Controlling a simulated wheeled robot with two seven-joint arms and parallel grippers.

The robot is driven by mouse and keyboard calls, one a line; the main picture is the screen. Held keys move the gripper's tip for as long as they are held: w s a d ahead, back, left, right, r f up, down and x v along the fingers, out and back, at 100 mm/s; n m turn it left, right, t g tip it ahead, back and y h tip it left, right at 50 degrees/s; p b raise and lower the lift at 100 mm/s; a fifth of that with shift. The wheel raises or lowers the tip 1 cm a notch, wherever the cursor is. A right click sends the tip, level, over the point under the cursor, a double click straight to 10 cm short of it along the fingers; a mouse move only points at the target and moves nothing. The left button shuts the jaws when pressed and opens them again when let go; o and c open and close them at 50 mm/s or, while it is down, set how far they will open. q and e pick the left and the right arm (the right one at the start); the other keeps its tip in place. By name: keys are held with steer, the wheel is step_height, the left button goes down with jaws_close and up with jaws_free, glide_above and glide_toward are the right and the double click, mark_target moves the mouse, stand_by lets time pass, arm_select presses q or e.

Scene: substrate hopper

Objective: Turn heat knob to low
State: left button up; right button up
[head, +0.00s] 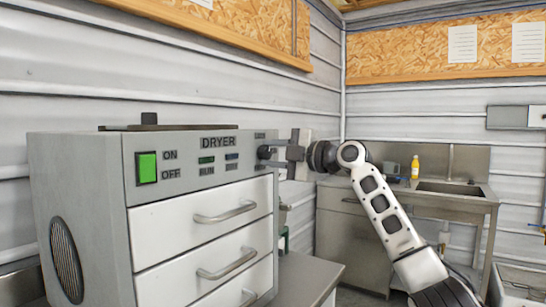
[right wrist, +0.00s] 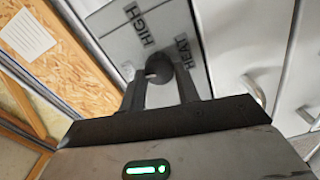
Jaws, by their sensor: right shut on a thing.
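The dryer (head: 190,140) is a grey cabinet at the left of the head view, with a panel above white drawers. The dark round heat knob (head: 264,152) is at the right end of its panel. In the right wrist view the knob (right wrist: 159,66) sits between the words HIGH and HEAT. My right gripper (head: 274,153) reaches the panel from the right and is shut on the knob, one finger on each side. Its fingers (right wrist: 160,80) also show in the right wrist view. I cannot make out a LOW label or the knob's pointer. My left gripper is not in view.
A green ON/OFF switch (head: 147,167) is at the panel's left. Drawer handles (head: 226,212) stick out below the panel. A steel sink counter (head: 440,192) with a yellow bottle (head: 415,167) stands at the back right.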

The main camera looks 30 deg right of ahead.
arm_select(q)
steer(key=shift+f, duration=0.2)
arm_select(e)
steer(key=shift+f+n, duration=0.1)
steer(key=shift+n, duration=1)
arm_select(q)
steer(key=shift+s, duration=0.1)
arm_select(e)
steer(key=o, duration=1)
arm_select(q)
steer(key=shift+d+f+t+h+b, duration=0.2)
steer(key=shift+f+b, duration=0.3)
steer(key=shift+b, duration=0.95)
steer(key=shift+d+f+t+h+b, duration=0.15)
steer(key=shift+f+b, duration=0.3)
steer(key=shift+b, duration=1)
arm_select(e)
steer(key=shift+v, duration=8)
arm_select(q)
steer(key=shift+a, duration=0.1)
arm_select(e)
steer(key=shift+s, duration=0.1)
